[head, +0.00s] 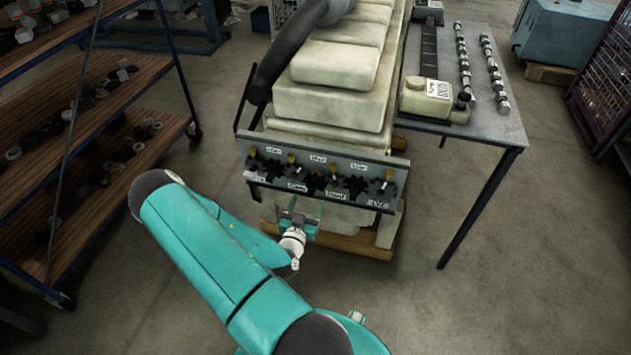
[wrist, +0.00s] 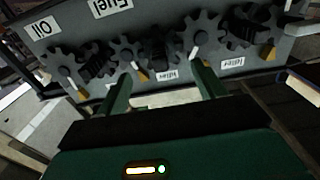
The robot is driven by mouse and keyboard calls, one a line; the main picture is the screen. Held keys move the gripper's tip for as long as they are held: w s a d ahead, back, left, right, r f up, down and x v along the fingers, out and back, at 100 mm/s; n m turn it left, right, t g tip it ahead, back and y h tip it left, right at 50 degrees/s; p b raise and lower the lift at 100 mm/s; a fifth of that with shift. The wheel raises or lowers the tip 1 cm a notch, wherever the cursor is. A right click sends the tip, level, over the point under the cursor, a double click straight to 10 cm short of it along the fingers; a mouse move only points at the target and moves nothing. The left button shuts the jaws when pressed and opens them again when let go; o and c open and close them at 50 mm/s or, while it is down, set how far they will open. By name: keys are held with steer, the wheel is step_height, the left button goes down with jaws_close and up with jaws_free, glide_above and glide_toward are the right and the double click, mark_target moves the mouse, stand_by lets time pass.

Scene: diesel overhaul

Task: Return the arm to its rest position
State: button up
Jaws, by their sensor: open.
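My teal arm (head: 215,255) reaches forward from the bottom of the head view, bent at a dark joint on the left. My gripper (head: 305,212) is just below and in front of the labelled panel on the engine. In the wrist view my gripper (wrist: 162,82) has its two green fingers apart, with nothing held between them. The fingers point at the lower edge of the panel (wrist: 250,62), which carries dark gear-shaped knobs (wrist: 196,32). I cannot tell from these views whether the fingertips touch the panel.
The pale engine block (head: 335,100) stands on a wooden pallet (head: 350,243). A wooden shelf rack (head: 95,135) with small parts is on the left. A metal table (head: 490,125) with parts is on the right. The floor (head: 520,270) at the lower right is clear.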

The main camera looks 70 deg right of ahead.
steer(key=shift+s+a, duration=0.1)
steer(key=shift+a, duration=0.35)
